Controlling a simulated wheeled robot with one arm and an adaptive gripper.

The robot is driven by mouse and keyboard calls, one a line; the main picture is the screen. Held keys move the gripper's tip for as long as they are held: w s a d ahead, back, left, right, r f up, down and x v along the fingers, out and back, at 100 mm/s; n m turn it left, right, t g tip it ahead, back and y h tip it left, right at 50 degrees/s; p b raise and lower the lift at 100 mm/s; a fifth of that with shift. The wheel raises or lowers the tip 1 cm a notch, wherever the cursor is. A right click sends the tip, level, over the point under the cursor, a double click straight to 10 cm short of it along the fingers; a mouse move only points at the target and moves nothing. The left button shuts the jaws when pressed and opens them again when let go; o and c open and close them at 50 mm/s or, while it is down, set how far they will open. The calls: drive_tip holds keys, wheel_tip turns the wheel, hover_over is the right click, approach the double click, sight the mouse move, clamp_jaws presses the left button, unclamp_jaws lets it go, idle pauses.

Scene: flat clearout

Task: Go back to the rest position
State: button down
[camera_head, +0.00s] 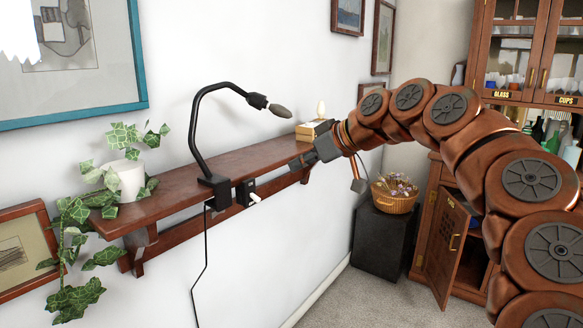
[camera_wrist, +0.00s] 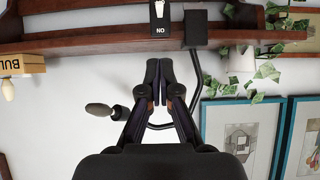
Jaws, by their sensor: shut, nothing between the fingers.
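My gripper (camera_head: 297,164) is at the right part of the wall shelf (camera_head: 170,200) in the head view, near its front edge. In the wrist view, my gripper (camera_wrist: 158,68) has its fingertips together with nothing between them. It is apart from the black lamp (camera_head: 197,130), whose bent arm holds a grey, unlit-looking bulb (camera_head: 280,111). A black switch box (camera_head: 246,190) with a white toggle sits beside the lamp base. In the wrist view the switch (camera_wrist: 159,12) shows the word ON, upside down. Whether my fingertips touch the shelf is unclear.
A box (camera_head: 308,131) with a light bulb on top stands behind my gripper. A potted ivy (camera_head: 128,178) is at the shelf's left end. A basket (camera_head: 394,198) on a dark block (camera_head: 378,243) and a wooden cabinet (camera_head: 440,225) with its door ajar are right.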

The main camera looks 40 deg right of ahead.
idle(0.7)
drive_tip(key=s+a+f+n+g+p, duration=0.1)
drive_tip(key=s+a+f+g+p, duration=0.15)
drive_tip(key=a, duration=0.95)
drive_tip(key=s+a+f+n+g+p, duration=0.1)
drive_tip(key=s+a+f+g+p, duration=0.15)
drive_tip(key=a, duration=0.85)
drive_tip(key=s+a+f+m+g+h+p, duration=0.1)
drive_tip(key=s+a+f+m+g+p, duration=0.1)
drive_tip(key=s+f+g, duration=0.2)
drive_tip(key=s+a+f+m+g+h+p, duration=0.1)
drive_tip(key=s+a+f+m+g+p, duration=0.1)
drive_tip(key=s+f, duration=0.9)
drive_tip(key=s+g+p, duration=0.1)
drive_tip(key=s, duration=0.5)
drive_tip(key=shift+a+g, duration=0.3)
drive_tip(key=shift+g, duration=0.1)
